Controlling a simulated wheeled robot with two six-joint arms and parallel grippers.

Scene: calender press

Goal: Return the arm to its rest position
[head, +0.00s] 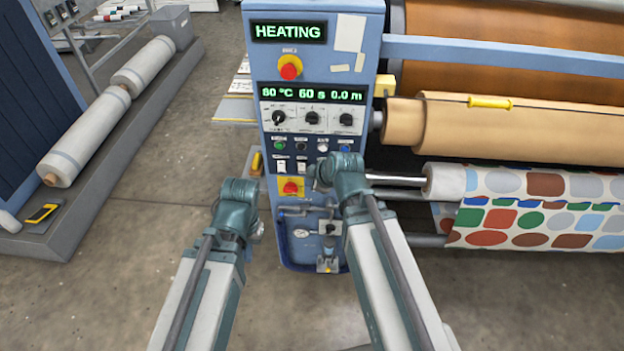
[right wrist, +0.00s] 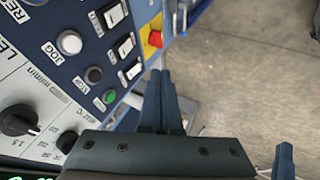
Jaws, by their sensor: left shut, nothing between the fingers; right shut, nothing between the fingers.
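The blue control panel (head: 268,100) of the press stands upright in the middle of the head view. Its upper display (head: 288,32) reads HEATING, and the lower display (head: 312,94) reads 60 °C, 60 s, 0.0 m. My right gripper (head: 318,178) is in front of the lower panel, near the switches and the red button on yellow (head: 290,188). In the right wrist view its fingers (right wrist: 163,85) are together and empty, close over the panel face; I cannot tell whether they touch it. My left gripper (head: 257,231) is lower left of the panel, mostly hidden by its own wrist.
The press rollers (head: 520,125) and a spotted printed fabric (head: 530,230) are at the right, close to my right arm. Wrapped rolls (head: 85,135) lie on a grey platform at the left. Concrete floor (head: 130,235) is open between platform and panel.

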